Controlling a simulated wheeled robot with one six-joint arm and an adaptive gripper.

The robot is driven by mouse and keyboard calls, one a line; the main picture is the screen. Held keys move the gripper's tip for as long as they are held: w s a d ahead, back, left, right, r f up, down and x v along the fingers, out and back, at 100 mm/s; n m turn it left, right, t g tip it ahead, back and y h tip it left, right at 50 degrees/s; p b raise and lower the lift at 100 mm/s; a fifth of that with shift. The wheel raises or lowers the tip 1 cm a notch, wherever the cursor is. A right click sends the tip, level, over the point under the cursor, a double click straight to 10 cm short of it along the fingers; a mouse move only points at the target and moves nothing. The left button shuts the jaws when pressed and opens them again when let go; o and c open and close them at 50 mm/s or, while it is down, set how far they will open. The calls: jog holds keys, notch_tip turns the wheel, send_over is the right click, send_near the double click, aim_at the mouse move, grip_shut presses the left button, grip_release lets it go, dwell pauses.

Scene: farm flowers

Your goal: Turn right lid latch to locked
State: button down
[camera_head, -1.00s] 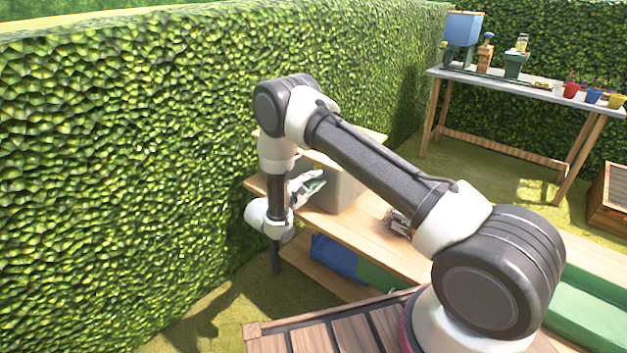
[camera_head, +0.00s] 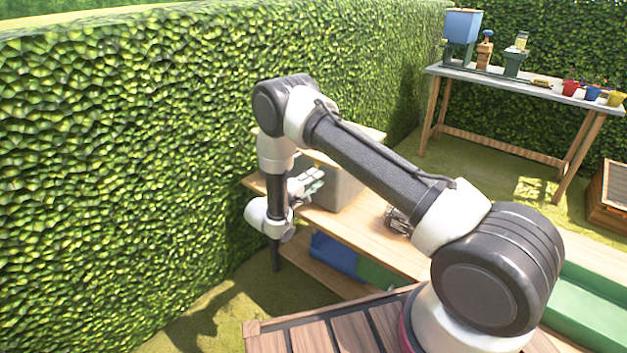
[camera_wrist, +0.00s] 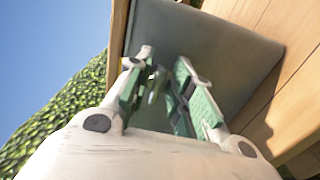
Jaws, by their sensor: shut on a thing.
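My gripper (camera_head: 314,182) is at the left side of the grey box (camera_head: 345,192) on the wooden bench. In the wrist view, its two green-padded fingers (camera_wrist: 168,92) are around a small dark grey piece, the latch (camera_wrist: 155,90), close to the grey box wall (camera_wrist: 225,65). The latch is mostly hidden by the fingers, so its exact angle cannot be told. The wooden lid (camera_head: 370,137) sits on top of the box, partly behind my arm. Its edge also shows in the wrist view (camera_wrist: 118,35).
The wooden bench (camera_head: 370,229) carries the box and a small metal item (camera_head: 397,219). A blue bin (camera_head: 335,256) stands on the lower shelf. A tall hedge (camera_head: 150,150) runs along the left. A far table (camera_head: 500,78) holds pots and tools.

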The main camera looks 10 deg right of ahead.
jog(key=shift+f, duration=0.1)
jog(key=c, duration=1.5)
grip_release()
jog(key=shift+s+a, duration=0.1)
jog(key=shift+a, duration=0.05)
jog(key=v, duration=1.1)
jog(key=shift+s+a, duration=0.25)
jog(key=shift+a, duration=0.05)
